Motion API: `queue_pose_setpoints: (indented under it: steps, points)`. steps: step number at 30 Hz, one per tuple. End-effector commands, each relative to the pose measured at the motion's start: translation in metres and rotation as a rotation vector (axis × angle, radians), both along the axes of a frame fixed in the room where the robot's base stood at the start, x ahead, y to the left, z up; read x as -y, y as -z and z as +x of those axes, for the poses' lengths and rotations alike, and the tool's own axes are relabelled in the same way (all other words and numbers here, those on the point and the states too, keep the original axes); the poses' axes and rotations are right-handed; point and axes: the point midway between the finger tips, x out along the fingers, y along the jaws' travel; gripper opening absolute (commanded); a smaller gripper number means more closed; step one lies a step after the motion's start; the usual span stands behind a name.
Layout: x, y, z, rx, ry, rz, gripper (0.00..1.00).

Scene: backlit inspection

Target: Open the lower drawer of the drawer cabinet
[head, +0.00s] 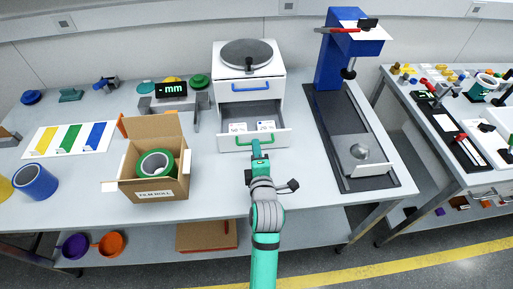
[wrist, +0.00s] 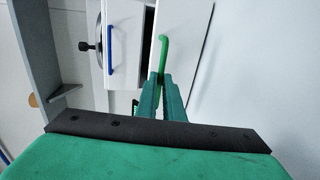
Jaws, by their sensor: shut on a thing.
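The white drawer cabinet (head: 229,63) stands on the bench in the head view. Its lower drawer (head: 224,140) is pulled out toward me, with its inside and white cards showing. The lower drawer has a green handle (head: 277,139), also seen in the wrist view (wrist: 163,48). My gripper (head: 256,148) is at this handle, and in the wrist view its fingers (wrist: 164,82) are shut on it. The upper drawer, with a blue handle (head: 245,88), is shut.
A cardboard box (head: 153,189) with a green roll stands left of my arm. A blue stand (head: 334,65) on a dark base is to the right. A grey bracket (head: 150,107) with a display is left of the cabinet. Bench space before the drawer is clear.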

Motion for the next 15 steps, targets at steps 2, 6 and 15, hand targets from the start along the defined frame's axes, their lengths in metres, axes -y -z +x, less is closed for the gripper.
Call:
queue_pose_setpoints:
  steps: [2, 6, 15]
  points:
    - [-0.0015, 0.0006, -0.0001, -0.001, -0.003, 0.000, 0.19]
    - [-0.0009, 0.0005, 0.0001, -0.001, -0.002, 0.000, 0.26]
    - [0.0007, -0.0012, -0.0065, 0.000, 0.000, 0.000, 0.26]
